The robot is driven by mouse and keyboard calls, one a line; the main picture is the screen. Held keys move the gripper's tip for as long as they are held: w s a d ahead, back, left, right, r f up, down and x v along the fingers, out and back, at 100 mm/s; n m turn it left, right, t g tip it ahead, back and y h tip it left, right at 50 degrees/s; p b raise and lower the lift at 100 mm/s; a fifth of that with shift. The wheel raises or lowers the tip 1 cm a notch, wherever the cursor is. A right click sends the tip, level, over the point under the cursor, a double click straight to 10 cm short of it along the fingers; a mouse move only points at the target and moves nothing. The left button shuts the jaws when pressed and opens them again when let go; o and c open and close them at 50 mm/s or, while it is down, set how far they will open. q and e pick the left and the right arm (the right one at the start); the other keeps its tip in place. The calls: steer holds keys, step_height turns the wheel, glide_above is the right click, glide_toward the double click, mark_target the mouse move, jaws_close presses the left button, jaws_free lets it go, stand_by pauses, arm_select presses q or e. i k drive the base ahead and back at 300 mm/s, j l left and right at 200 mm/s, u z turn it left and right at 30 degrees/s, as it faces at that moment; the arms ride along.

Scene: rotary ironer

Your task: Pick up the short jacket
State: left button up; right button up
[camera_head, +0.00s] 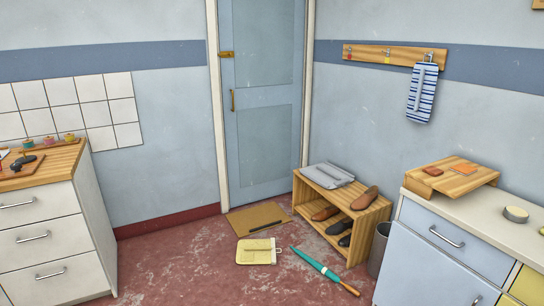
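No piece in view is plainly a short jacket. A grey folded cloth piece (328,175), possibly a garment, lies flat on top of the wooden shoe rack (360,246). A blue-and-white striped cloth piece (422,92) hangs from the right hook of the wall rail. A pale yellow flat piece (257,251) lies on the red floor in front of the doormat; I cannot tell whether it is clothing. Neither of my grippers is in view.
A closed blue door (262,100) stands behind the doormat (258,218). A closed teal umbrella (318,265) lies on the floor before the rack. A grey bin (379,250) stands between rack and right counter (470,215). White drawers (40,240) stand left. The floor at centre left is clear.

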mark_target(329, 176)
steer(key=i+z, duration=0.1)
steer(key=i, duration=0.8)
steer(key=i+j+z, duration=0.1)
steer(key=i, duration=0.85)
steer(key=j, duration=0.1)
